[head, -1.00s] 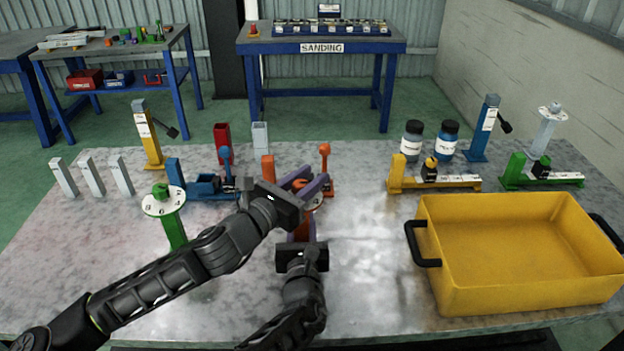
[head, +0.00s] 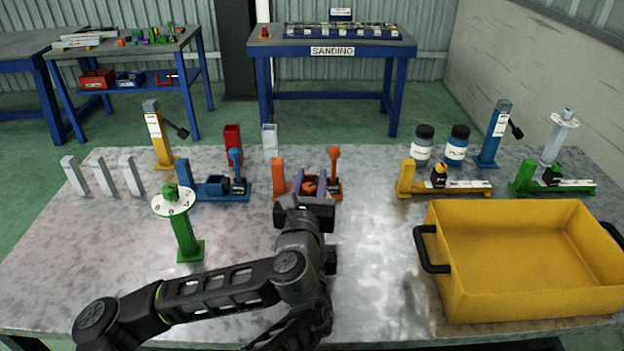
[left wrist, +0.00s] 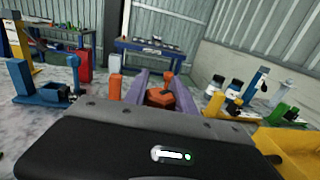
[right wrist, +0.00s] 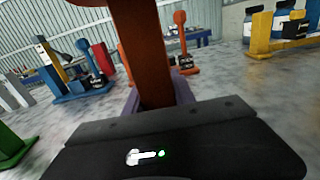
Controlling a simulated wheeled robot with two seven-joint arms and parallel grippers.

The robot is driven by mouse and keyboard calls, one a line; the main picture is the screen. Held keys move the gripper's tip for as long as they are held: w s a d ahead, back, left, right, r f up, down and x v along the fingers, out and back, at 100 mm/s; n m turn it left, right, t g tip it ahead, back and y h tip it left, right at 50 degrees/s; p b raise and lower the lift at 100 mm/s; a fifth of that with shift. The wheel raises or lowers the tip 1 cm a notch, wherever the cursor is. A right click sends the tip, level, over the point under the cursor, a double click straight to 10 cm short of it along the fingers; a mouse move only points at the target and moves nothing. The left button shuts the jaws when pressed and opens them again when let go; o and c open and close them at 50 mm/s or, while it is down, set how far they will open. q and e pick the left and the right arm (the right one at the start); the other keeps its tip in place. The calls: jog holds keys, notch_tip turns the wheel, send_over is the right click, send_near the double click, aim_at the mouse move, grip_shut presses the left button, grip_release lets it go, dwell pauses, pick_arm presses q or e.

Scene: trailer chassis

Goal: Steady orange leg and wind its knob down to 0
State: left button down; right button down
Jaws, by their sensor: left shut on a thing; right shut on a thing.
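The orange knob (head: 309,187) tops the orange leg and sits between the purple fingers of my left gripper (head: 310,184). In the left wrist view those fingers (left wrist: 158,88) are shut on the sides of the knob (left wrist: 160,98). In the right wrist view the upright orange leg (right wrist: 150,55) stands between the purple fingers of my right gripper (right wrist: 158,95), which is shut on it below the knob. In the head view my left gripper and arm hide the leg and the right gripper's fingers. The leg's dial cannot be read.
An orange clamp stand (head: 279,176) is just behind the knob. A green leg (head: 184,235) with a white dial stands left, near my left arm. A blue clamp stand (head: 215,188) is behind it. A yellow crate (head: 445,290) fills the right front. The table between is clear.

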pick_arm(q)
jog(key=shift+r, duration=0.15)
jog(key=c, duration=1)
grip_release()
jog(key=shift+m+h, duration=0.4)
jog(key=shift+h, duration=0.2)
